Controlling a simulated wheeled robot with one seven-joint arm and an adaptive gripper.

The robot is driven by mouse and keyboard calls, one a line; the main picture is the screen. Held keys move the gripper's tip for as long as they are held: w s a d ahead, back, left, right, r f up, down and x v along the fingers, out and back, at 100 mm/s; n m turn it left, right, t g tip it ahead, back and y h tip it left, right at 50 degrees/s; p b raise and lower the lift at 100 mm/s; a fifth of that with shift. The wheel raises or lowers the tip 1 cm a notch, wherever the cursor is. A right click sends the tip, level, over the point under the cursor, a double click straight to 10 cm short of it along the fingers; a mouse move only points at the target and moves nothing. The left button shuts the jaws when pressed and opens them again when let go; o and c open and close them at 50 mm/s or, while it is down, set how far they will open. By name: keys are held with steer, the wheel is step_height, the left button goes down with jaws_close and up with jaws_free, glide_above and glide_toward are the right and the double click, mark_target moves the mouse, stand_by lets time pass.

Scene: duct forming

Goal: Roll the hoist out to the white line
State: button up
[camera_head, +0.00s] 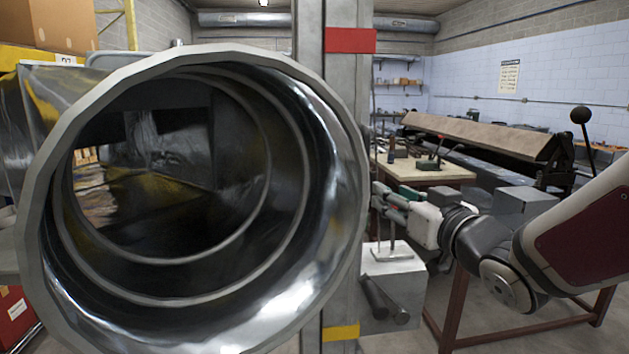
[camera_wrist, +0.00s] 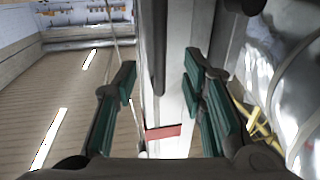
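The hoist's grey steel mast (camera_head: 340,180) stands upright in the middle of the head view, with a red band (camera_head: 350,40) high up and a yellow band (camera_head: 341,332) low down. In the wrist view the mast (camera_wrist: 172,90) runs between my fingers, with the red band (camera_wrist: 163,132) below. My gripper (camera_head: 384,196) is just right of the mast, partly hidden at its tips. Its green-padded fingers (camera_wrist: 160,72) are apart. A dark narrow bar (camera_wrist: 158,45) lies between them; I cannot tell whether anything touches. I see no white floor line.
A large shiny round duct (camera_head: 330,200) fills the left, close in front. A pale block (camera_head: 397,265) with dark cylinders sits right of the mast, below my gripper. A wooden-topped workbench (camera_head: 425,172) and a long bending machine (camera_head: 480,135) stand behind. A yellow rack (camera_head: 130,25) is back left.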

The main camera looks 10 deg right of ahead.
mark_target(366, 179)
steer(key=w, duration=0.4)
steer(key=w+a+b, duration=0.1)
steer(key=w, duration=0.3)
steer(key=w+a, duration=0.1)
steer(key=w, duration=0.3)
steer(key=shift+a, duration=0.2)
steer(key=shift+c, duration=0.3)
jaws_close()
